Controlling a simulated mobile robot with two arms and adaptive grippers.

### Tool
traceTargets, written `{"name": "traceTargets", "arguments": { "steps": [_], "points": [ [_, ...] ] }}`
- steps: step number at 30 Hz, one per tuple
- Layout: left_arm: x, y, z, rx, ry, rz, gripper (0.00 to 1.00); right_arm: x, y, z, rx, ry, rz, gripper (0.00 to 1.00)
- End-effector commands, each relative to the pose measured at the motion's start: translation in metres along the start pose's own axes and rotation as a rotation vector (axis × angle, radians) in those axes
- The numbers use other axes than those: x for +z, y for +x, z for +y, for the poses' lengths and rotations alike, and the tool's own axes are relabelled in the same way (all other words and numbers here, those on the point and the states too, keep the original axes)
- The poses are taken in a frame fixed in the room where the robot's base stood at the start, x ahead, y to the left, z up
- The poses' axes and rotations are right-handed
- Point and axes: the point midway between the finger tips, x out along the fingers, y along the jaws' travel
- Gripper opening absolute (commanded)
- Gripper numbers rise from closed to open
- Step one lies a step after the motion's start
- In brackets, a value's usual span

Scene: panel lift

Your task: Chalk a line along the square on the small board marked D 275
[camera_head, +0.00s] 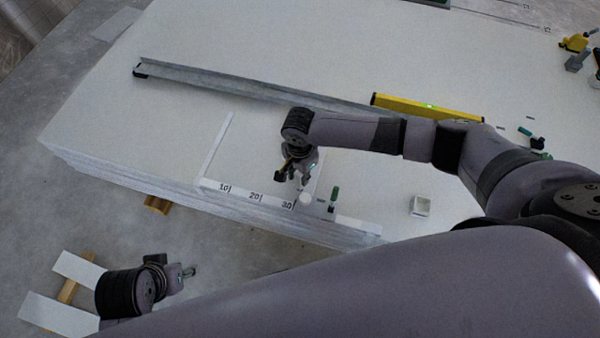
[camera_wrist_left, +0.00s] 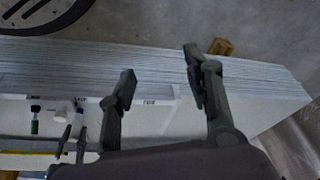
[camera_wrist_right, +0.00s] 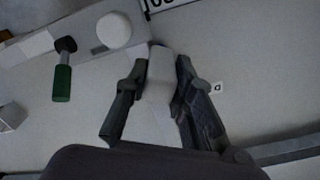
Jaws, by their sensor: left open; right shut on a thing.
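A square (camera_head: 212,150) lies on the pale board stack, its numbered leg (camera_head: 240,194) along the front edge, reading 10, 20, 30. My right gripper (camera_head: 300,178) is over the stack just behind the 30 mark. In the right wrist view it is shut on a pale, block-like piece (camera_wrist_right: 160,85) with a dark blue end; I cannot tell for sure whether this is chalk. My left gripper (camera_head: 186,272) is open and empty, off the stack's front edge.
A green-handled tool (camera_head: 334,194) and a white round piece (camera_head: 305,198) lie close to my right gripper. A metal rail (camera_head: 230,84) and a yellow level (camera_head: 425,107) lie behind.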

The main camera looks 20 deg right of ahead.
Motion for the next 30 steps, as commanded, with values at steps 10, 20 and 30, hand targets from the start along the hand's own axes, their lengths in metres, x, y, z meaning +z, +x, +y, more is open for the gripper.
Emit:
{"name": "traceTargets", "arguments": {
  "steps": [10,20,30],
  "points": [
    [0.001,0.006,0.000,0.000,0.001,-0.004,0.46,-0.015,0.000,-0.006,0.003,0.003,0.004,0.01],
    [0.002,0.012,0.000,0.000,0.001,-0.007,0.46,-0.022,0.000,-0.011,0.003,0.003,0.005,0.01],
    [0.000,0.005,0.000,0.001,0.001,-0.003,0.46,-0.035,0.000,-0.020,0.002,0.002,0.004,0.01]
  ]
}}
